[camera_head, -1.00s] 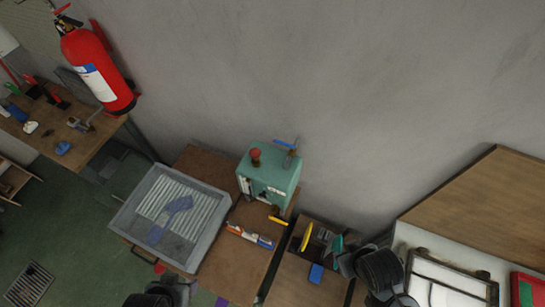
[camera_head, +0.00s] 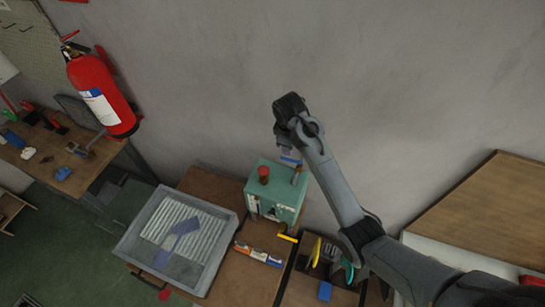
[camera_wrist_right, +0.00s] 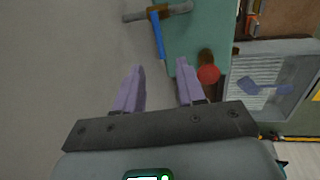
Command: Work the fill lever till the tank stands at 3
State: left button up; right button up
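The teal tank box (camera_head: 278,192) stands on the brown bench against the wall, with a red-topped knob (camera_head: 263,174) on top. A blue lever (camera_head: 290,160) shows at its back top edge. My right gripper (camera_head: 287,150) is above that edge, close to the lever. The red knob (camera_wrist_right: 208,75) lies just right of the fingers. No readable level shows on the tank. My left gripper is out of view.
A yellow handle (camera_head: 288,238) and an orange-white tool (camera_head: 258,254) lie in front. A bin (camera_head: 312,262) stands at right. The wall is close behind.

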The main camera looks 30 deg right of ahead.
aim_at(288, 159)
jog(key=x, duration=1)
jog(key=shift+w+a+f, duration=0.1)
jog(key=shift+w+f, duration=0.1)
jog(key=shift+w, duration=0.15)
grip_shut()
